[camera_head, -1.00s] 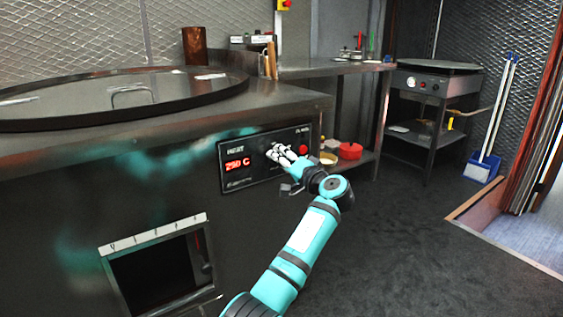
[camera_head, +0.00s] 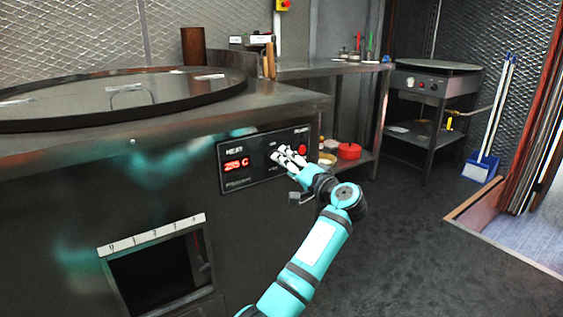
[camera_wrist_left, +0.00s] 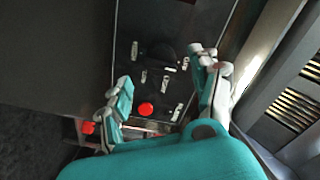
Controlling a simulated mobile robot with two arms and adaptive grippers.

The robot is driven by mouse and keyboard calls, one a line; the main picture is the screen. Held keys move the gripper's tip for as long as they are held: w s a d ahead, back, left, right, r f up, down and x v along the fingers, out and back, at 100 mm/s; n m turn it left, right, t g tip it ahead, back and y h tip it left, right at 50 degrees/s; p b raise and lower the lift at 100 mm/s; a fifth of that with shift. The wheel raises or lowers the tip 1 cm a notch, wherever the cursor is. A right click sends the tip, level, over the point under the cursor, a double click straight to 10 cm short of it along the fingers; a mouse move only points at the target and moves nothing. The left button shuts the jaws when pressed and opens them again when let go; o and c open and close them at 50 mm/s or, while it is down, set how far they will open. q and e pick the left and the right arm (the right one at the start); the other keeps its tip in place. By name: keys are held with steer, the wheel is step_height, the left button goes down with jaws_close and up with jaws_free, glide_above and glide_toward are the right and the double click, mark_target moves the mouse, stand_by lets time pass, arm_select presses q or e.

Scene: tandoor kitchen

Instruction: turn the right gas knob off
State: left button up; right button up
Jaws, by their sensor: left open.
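A dark control panel (camera_head: 240,178) is set in the front of the steel counter, with a red lit temperature display (camera_head: 236,164) and a red button (camera_head: 302,149). My left gripper (camera_head: 284,157) is open in front of the panel's right half. In the left wrist view, its two fingers stand apart with the panel between and beyond them. A dark rounded shape (camera_wrist_left: 162,56), perhaps a knob, shows on the panel past the fingertips, and the red button (camera_wrist_left: 146,109) lies nearer. I cannot tell the knob's setting or any contact. My right gripper is not in view.
A large round griddle (camera_head: 120,98) tops the counter. An open hatch (camera_head: 155,280) is low in its front. A side shelf with a red bowl (camera_head: 349,151) stands behind my arm. Open floor lies to the right.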

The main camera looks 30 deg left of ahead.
arm_select(q)
steer(key=v, duration=0.8)
steer(key=shift+d, duration=0.1)
